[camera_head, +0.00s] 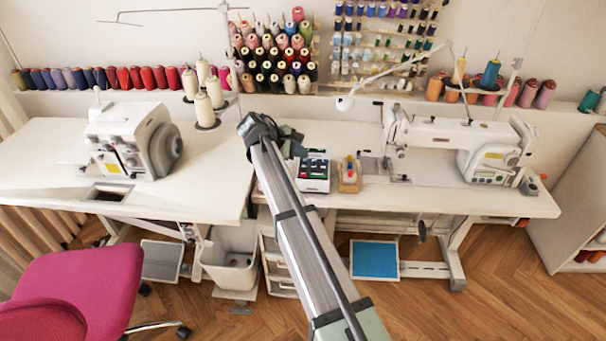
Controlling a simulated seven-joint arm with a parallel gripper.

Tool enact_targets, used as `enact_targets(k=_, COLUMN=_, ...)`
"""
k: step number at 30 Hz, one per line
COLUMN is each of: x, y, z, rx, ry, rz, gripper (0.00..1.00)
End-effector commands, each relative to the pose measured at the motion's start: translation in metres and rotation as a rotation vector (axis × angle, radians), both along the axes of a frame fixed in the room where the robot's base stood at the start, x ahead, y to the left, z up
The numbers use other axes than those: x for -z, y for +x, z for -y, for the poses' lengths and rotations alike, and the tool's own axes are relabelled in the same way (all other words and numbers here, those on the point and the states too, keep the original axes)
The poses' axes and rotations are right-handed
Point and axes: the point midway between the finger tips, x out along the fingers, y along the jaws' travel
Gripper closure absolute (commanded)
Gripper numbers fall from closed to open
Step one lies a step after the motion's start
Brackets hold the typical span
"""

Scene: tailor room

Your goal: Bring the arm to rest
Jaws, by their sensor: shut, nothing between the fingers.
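My arm reaches up through the middle of the view, from the bottom edge to the table's near side. My gripper (290,141) is at its far end, small and dark, at the table edge between the two machines. It looks shut with nothing held. It is partly hidden behind the arm's end, and I cannot tell its height above the table.
A white overlocker (125,140) stands left and a sewing machine (455,145) right on the white tables. A tray of small items (313,176) and a wooden holder (349,176) sit close to my gripper. A pink chair (85,285) and bin (232,255) stand below.

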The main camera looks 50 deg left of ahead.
Motion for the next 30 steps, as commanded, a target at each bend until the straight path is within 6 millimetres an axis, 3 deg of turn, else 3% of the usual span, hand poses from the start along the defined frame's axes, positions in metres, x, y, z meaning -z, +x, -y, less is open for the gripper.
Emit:
enact_targets(k=22, x=0.0005, y=0.0000, z=0.0001, rx=0.016, ry=0.016, rz=0.003, gripper=1.00)
enact_targets(k=30, x=0.0049, y=-0.0032, z=-0.0093, rx=0.179, ry=0.243, rz=0.002, gripper=1.00)
